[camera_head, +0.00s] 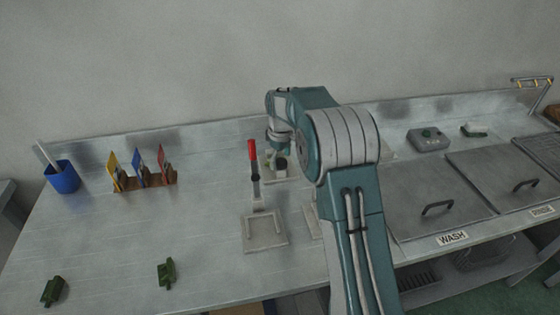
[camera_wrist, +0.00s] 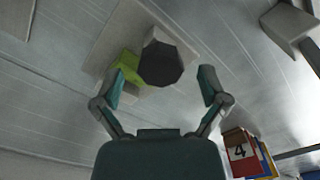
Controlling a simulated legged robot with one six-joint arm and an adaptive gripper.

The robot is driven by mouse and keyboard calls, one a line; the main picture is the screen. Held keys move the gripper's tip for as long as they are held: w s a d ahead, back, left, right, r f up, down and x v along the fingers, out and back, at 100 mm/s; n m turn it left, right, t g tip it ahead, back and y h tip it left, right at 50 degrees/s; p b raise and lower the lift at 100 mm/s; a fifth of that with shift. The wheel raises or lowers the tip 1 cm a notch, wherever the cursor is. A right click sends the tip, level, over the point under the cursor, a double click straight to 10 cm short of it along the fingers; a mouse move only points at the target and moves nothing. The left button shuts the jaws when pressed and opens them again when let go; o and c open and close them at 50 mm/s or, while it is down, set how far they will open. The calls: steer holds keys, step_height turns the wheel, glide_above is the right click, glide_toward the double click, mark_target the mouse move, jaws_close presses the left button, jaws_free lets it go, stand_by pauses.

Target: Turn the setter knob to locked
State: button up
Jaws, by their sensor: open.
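The setter knob, which I take to be the dark faceted knob (camera_wrist: 161,65), shows near the middle of the wrist view. A bright green block (camera_wrist: 124,72) is beside it, above a pale base plate (camera_wrist: 108,40). My gripper (camera_wrist: 162,80) is open, with one finger to each side of the knob in the picture; I see no contact. In the head view the knob (camera_head: 281,164) is small and dark, just under my gripper (camera_head: 278,148), partly hidden by the arm. I cannot read any locked mark.
A red-handled lever (camera_head: 253,152) stands left of the knob, behind a pale plate (camera_head: 265,245). A rack with coloured cards (camera_head: 140,183) and a blue cup (camera_head: 62,177) are at left. Two green pieces (camera_head: 167,274) lie in front. Lidded wash tanks (camera_head: 435,200) are at right.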

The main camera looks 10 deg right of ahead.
mark_target(280, 162)
step_height(280, 162, up, 11)
stand_by(0.3)
steer(key=shift+r, duration=0.15)
steer(key=s+r+m+t, duration=0.2)
steer(key=s+r, duration=0.3)
steer(key=s, duration=0.4)
steer(key=s+r+m+t, duration=0.1)
steer(key=s+r+m, duration=0.1)
steer(key=s+r, duration=0.6)
steer(key=s+f+m+t, duration=0.1)
steer(key=s+f+m, duration=0.1)
steer(key=s, duration=0.8)
steer(key=s+f+m+t, duration=0.1)
steer(key=s+f, duration=0.4)
steer(key=s, duration=0.5)
steer(key=shift+s+f+m+t, duration=0.2)
steer(key=shift+s+m+t, duration=0.1)
steer(key=shift+m, duration=0.6)
